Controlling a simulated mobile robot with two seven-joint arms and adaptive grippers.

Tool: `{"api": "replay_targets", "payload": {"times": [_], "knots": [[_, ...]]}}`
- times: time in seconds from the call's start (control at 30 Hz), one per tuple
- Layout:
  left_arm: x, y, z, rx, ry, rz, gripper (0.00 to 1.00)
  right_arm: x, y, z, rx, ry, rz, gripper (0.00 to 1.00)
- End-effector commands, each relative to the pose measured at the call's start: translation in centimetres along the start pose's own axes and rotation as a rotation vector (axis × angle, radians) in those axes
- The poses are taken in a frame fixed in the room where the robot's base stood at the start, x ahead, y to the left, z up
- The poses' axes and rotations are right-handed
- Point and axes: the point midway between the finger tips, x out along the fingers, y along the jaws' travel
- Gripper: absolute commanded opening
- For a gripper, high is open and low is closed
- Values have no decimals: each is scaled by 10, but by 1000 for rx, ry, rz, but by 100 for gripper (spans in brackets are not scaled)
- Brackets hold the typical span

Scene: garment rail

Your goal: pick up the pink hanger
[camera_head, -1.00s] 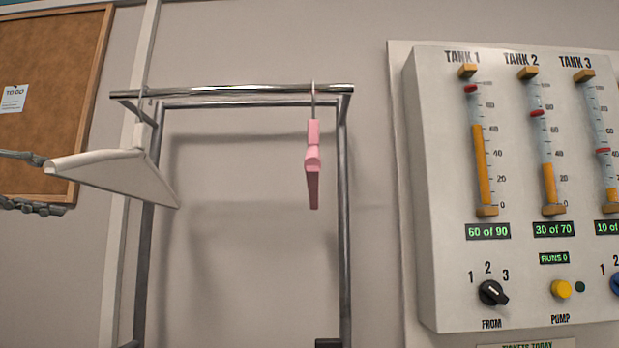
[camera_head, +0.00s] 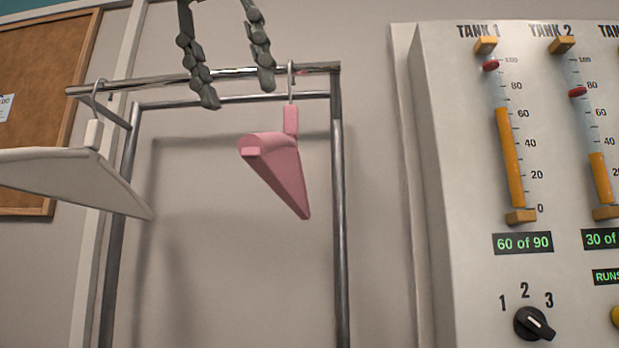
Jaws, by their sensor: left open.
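The pink hanger (camera_head: 283,165) hangs by its metal hook near the right end of the rail (camera_head: 230,75), turned so one arm end faces me. My left gripper (camera_head: 238,99) comes down from the top edge of the view with its two dark fingers spread. It is open and empty. Its fingertips are at about rail height, just left of the pink hanger's hook. The right finger is close to the hook; whether they touch I cannot tell. My right gripper is not in view.
A white hanger (camera_head: 75,177) hangs at the left end of the rail. The rack's right upright (camera_head: 339,220) stands just right of the pink hanger. A tank panel (camera_head: 455,190) is on the right wall. A corkboard (camera_head: 40,90) is at far left.

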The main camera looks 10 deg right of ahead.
Motion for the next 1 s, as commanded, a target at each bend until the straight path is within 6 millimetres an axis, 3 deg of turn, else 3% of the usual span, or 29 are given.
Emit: {"api": "replay_targets", "payload": {"times": [0.17, 0.43, 0.67, 1.0], "knots": [[8, -16, -7, 15, 11, 54, 44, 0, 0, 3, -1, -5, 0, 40], [26, -15, -7, 18, 16, 54, 44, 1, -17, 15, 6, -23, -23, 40], [32, -15, -7, 16, 8, 52, 44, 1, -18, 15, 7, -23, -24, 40], [73, -17, -8, 18, 11, 51, 44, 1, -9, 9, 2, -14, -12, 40]]}}
